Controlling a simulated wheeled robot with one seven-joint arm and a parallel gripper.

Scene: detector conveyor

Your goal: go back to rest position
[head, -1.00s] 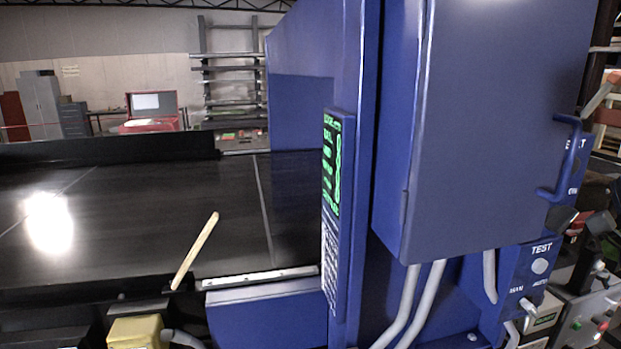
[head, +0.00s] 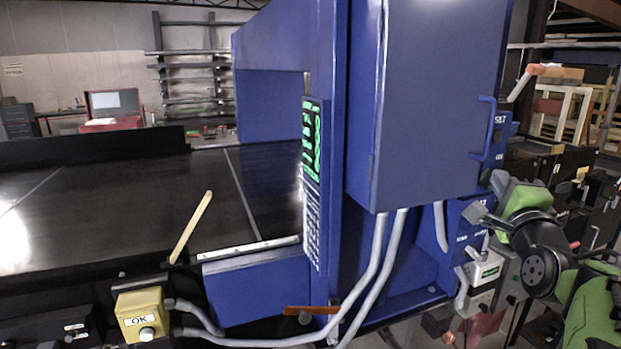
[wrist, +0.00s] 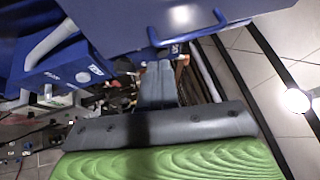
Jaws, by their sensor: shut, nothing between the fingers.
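My gripper (head: 476,213) is at the right of the head view, beside the blue machine's control boxes, with my green and black arm behind it. In the wrist view my gripper (wrist: 158,85) shows as two grey fingers close together, shut and empty. The tall blue cabinet (head: 430,100) has a blue handle (head: 488,128) on its right side. The handle also shows in the wrist view (wrist: 187,38), above the fingertips. The blue TEST switch box (wrist: 75,65) is to the left of the fingers; I cannot tell whether anything touches.
The black conveyor (head: 110,215) runs at the left, with a wooden stick (head: 191,227) standing at its front edge. A yellow OK button box (head: 141,314) is below it. Grey conduits (head: 372,285) hang under the cabinet. Open floor (wrist: 275,100) shows right of my gripper.

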